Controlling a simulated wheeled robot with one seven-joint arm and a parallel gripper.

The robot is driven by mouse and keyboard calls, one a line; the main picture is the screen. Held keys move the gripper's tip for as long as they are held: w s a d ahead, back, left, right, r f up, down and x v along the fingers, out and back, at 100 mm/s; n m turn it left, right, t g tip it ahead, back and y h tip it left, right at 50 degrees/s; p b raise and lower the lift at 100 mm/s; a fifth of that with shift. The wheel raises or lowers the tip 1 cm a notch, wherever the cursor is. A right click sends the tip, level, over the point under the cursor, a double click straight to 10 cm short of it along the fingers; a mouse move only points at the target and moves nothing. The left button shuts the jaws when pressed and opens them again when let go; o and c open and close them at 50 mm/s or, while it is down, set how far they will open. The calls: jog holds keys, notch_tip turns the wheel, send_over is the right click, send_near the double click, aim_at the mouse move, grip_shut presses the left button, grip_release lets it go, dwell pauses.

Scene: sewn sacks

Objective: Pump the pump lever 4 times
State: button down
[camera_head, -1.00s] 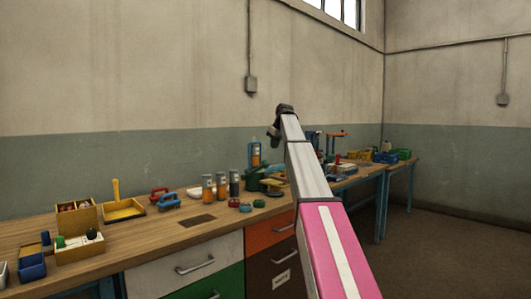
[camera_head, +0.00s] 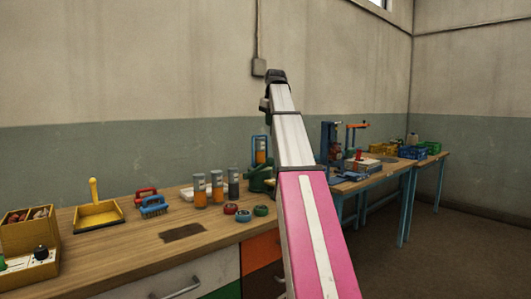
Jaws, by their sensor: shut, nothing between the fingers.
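I cannot make out a pump lever for certain. A dark green body (camera_head: 259,181) stands on the near bench, partly hidden behind my arm. On the far bench stand a blue upright device (camera_head: 328,140) with red parts and a blue stand with an orange bar (camera_head: 357,126) across its top. I cannot tell whether any of these is the pump. My arm rises across the middle of the view, pink then white, to a dark joint high in front of the wall. My gripper's fingers do not show; the arm hides what lies beyond that joint.
The wooden bench (camera_head: 130,262) holds a yellow dustpan (camera_head: 98,214), red and blue brushes, several upright cylinders (camera_head: 217,187), small round pieces (camera_head: 243,215) and a box of parts at left. Floor at right is clear.

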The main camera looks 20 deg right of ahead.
aim_at(269, 158)
jog(key=x, duration=1.2)
jog(key=shift+s+d+f, duration=0.25)
jog(key=shift+s+f, duration=0.05)
jog(key=shift+d+f, duration=0.2)
jog(key=shift+f, duration=0.5)
